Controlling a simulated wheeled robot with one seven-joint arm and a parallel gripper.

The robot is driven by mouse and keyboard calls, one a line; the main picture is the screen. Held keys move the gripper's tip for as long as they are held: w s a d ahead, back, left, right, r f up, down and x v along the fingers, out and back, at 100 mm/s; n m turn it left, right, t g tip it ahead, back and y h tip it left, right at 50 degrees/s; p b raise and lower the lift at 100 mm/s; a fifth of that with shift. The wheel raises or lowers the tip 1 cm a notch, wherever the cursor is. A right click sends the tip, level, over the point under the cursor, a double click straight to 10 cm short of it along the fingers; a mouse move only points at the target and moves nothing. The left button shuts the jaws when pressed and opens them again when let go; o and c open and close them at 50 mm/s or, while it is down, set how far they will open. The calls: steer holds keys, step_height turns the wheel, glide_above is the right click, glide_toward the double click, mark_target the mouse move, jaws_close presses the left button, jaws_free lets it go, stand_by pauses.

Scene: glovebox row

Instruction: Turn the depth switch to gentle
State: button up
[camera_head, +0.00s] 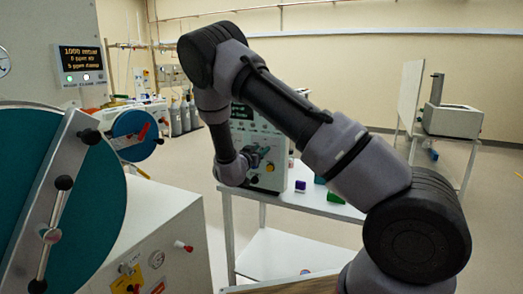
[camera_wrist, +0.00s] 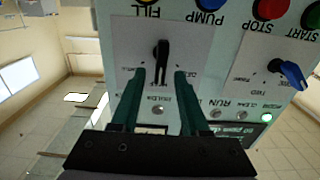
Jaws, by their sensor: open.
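In the wrist view, which shows the panel upside down, a black switch knob (camera_wrist: 161,52) stands on a light plate of the control panel (camera_wrist: 222,62). Its long handle lies along the picture's vertical. My gripper (camera_wrist: 160,76) is open, with one green finger on each side of the handle's lower part. I see gaps on both sides; depth contact is unclear. The small labels around this knob are too blurred to read, so I cannot confirm it is the depth switch. In the head view my gripper (camera_head: 252,156) is in front of the panel, mostly hidden by my arm.
A blue knob (camera_wrist: 288,72) sits on a neighbouring plate, near red (camera_wrist: 270,8) and green (camera_wrist: 312,14) buttons. The panel's unit (camera_head: 270,150) stands on a white table (camera_head: 300,199) with small coloured blocks. A machine with a large teal disc (camera_head: 90,205) stands close at left.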

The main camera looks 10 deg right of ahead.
steer(key=shift+w+d, duration=0.4)
steer(key=shift+w, duration=0.05)
jaws_close()
steer(key=shift+w+a+f+n, duration=0.1)
steer(key=shift+w+a+n, duration=0.1)
steer(key=shift+n, duration=0.75)
steer(key=shift+w+a+n, duration=0.1)
steer(key=shift+a+n, duration=0.05)
steer(key=shift+n, duration=0.8)
steer(key=shift+s, duration=0.1)
jaws_free()
